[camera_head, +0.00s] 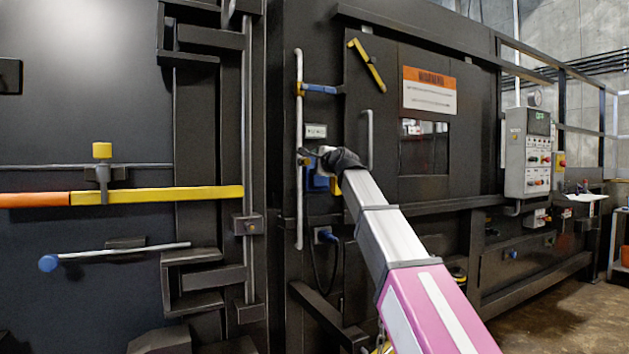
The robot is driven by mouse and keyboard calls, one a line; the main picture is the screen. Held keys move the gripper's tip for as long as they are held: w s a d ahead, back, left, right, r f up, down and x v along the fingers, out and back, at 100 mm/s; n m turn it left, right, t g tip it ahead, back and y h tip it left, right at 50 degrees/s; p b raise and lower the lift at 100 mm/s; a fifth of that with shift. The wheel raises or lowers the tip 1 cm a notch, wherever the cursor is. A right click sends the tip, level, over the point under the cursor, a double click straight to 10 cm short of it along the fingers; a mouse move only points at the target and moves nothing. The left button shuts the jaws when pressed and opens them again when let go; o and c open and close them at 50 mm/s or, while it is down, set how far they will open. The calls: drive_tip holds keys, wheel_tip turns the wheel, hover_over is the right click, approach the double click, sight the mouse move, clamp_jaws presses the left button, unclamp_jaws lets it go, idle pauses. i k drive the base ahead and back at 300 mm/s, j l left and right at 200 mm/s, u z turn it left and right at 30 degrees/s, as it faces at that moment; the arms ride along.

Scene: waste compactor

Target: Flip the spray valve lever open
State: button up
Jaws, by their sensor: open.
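A white vertical pipe (299,120) runs up the dark machine front, left of the door. A short blue lever (320,89) sticks out to the right from a yellow fitting near the pipe's upper part; it looks like the spray valve lever and lies roughly level. My gripper (318,152) is open beside the pipe, clearly below this blue lever and apart from it. Another blue part (317,183) with a yellowish fitting sits just below my gripper and is partly hidden by it. I cannot tell whether the fingers touch anything there.
A yellow handle (367,65) slants on the door, above a vertical grey bar (369,140). A control panel (528,152) stands out at right. At left, a yellow-orange bar (150,195) and a blue-knobbed rod (120,253) cross the front. Open floor shows at lower right.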

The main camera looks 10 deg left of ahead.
sight(313, 88)
drive_tip(key=i+l, duration=0.15)
drive_tip(key=l, duration=0.2)
drive_tip(key=i+l, duration=0.35)
drive_tip(key=l, duration=0.3)
